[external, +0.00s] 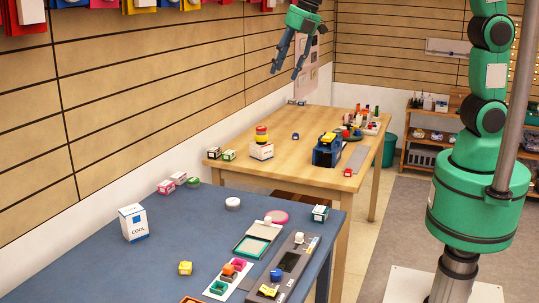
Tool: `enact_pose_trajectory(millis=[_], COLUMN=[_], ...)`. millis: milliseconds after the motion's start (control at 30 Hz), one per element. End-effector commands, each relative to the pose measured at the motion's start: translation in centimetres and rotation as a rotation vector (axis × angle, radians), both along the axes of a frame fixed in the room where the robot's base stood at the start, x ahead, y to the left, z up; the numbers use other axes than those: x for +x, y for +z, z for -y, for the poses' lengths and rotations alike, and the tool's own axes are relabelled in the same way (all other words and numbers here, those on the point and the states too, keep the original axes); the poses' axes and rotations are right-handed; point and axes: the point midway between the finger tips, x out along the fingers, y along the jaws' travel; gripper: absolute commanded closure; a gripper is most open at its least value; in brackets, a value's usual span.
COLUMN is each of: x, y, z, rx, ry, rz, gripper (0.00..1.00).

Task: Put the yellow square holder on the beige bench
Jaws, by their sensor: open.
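A small yellow square holder (185,268) sits on the blue table in the foreground, left of a row of coloured holders. The beige bench (300,176) stands behind the blue table, with bare wood around the things on it. My gripper (285,75) hangs at the top middle of the external view, high in the air. Its two dark fingers are apart and nothing shows between them. It is well away from the yellow holder.
The blue table (85,270) carries a white-and-blue box (133,223), a pink disc (277,217) and a long grey device (290,262). A slatted wall runs along the left.

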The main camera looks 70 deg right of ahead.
Motion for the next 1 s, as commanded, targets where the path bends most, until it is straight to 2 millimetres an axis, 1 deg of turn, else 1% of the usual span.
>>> enact_pose_trajectory(millis=[33,200,367,500,667,800,867,1000], x=[0.9,3.6,5.8,7.3,8.6,9.4,9.6,9.7], y=[-1.0,-3.6,-6.5,-9.4,-13.0,-16.5,-18.0,-21.9], z=[-1.5,-6.1,-10.6,-14.7,-19.6,-23.8,-25.6,-29.8], rx=[-0.019,-0.084,-0.143,-0.194,-0.252,-0.301,-0.321,-0.37], ry=[0.051,0.235,0.408,0.561,0.736,0.89,0.955,1.109], rz=[-0.004,-0.005,-0.005,-0.005,-0.002,0.001,0.003,0.005], gripper=[0.5,0.5,0.5,0.5,0.5,0.5,0.5,0.5])
